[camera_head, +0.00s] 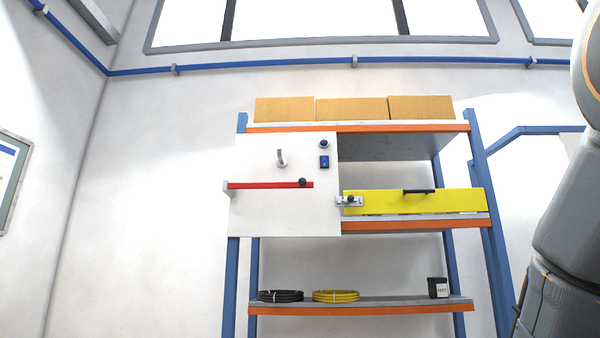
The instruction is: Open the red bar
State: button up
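The red bar (265,185) lies level across the left part of a white panel (285,215). A dark round knob (302,182) sits near its right end. Its left end meets a light bracket (227,187) at the panel's left edge. The panel is on the front left of a blue and orange shelf rack. My gripper is not in view; only grey links of my arm show at the right edge, apart from the rack.
Above the bar are a grey handle (281,158) and a blue switch (324,162). To the right are a metal latch (349,201) and a yellow panel (415,203) with a black handle. Cable coils (336,296) and a black box (438,288) lie on the lower shelf. Cardboard boxes (351,109) stand on top.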

aim_at(302, 182)
jog(key=k, duration=0.7)
jog(key=z, duration=0.85)
jog(key=i, duration=1.4)
jog(key=u, duration=0.75)
jog(key=i, duration=0.65)
jog(key=u, duration=0.75)
